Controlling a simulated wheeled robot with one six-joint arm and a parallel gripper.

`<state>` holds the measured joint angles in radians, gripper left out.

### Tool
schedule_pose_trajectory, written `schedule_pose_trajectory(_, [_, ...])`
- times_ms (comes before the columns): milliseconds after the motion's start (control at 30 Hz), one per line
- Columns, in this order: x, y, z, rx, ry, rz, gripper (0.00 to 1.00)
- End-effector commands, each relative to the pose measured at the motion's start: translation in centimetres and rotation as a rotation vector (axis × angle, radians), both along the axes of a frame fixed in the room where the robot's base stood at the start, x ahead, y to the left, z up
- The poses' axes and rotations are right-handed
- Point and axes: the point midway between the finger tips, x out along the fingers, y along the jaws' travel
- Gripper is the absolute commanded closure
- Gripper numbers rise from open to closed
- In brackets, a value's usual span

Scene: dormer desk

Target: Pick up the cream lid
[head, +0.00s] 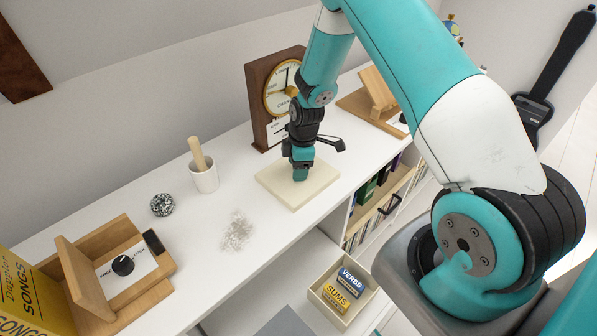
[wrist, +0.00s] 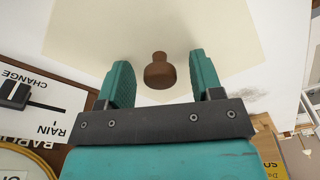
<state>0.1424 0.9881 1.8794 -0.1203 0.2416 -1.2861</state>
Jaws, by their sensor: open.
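The cream lid (head: 275,186) is a flat square slab lying on the white desk top. In the wrist view the lid (wrist: 90,28) fills the upper middle, with a dark brown knob (wrist: 160,72) standing on it. My gripper (head: 300,176) is over the lid, pointing down, and hides the knob in the head view. In the wrist view my gripper (wrist: 161,72) is open, with one finger on each side of the knob and a visible gap on both sides. Whether the fingertips touch the slab I cannot tell.
A brown dial case (head: 256,108) stands close behind the lid. A white cup with a pestle (head: 204,177), a speckled ball (head: 162,205) and a grey scattered patch (head: 237,231) are to the left. A wooden stand (head: 372,103) is at the right. The desk's front edge is near.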

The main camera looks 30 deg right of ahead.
Motion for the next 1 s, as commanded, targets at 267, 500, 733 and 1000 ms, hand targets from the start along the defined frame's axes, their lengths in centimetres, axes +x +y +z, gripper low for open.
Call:
schedule_pose_trajectory(267, [0.0, 0.0, 0.0, 0.0, 0.0, 0.0, 0.7])
schedule_pose_trajectory(500, [0.0, 0.0, 0.0, 0.0, 0.0, 0.0, 0.93])
schedule_pose_trajectory(733, [0.0, 0.0, 0.3, 0.0, -0.001, 0.0, 0.93])
schedule_pose_trajectory(1000, [0.2, 0.0, 3.7, -0.001, -0.006, 0.0, 0.93])
